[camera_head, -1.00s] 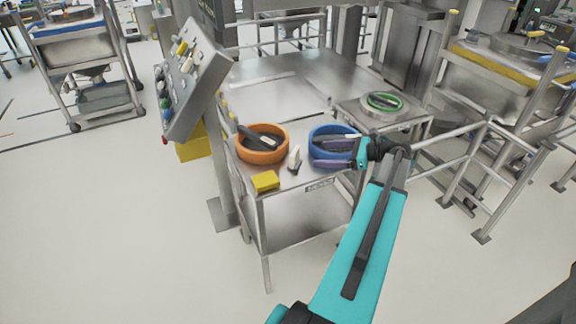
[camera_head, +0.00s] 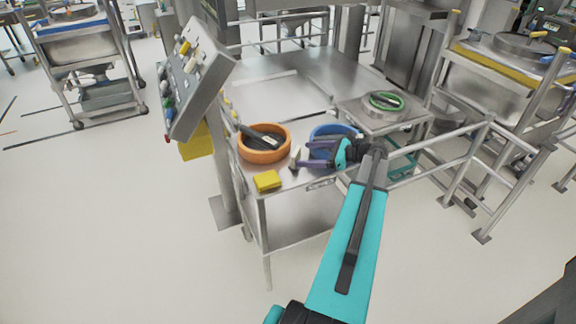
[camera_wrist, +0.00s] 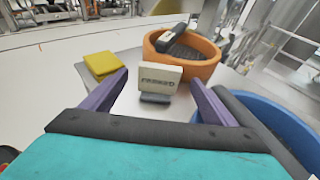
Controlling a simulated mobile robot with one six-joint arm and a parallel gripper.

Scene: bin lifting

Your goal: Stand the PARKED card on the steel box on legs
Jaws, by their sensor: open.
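The PARKED card (camera_wrist: 160,77) is a small cream plate with dark lettering, upright in a dark foot on the steel table (camera_head: 285,85). In the head view the card (camera_head: 294,157) is a pale sliver between the orange and blue tubs. My gripper (camera_head: 304,156) is open, its purple fingers pointing left at the card. In the wrist view the card appears between the fingertips, beyond them; contact cannot be told. A steel box-like stand (camera_head: 350,110) with a green ring on top is right of the table; whether it is the box on legs is unclear.
An orange tub (camera_head: 264,156) with a black item stands left of the card. A blue tub (camera_head: 322,132) is partly behind my gripper. A yellow block (camera_head: 267,181) lies at the table's front edge. A tilted button panel (camera_head: 193,80) rises at left, railings (camera_head: 450,150) at right.

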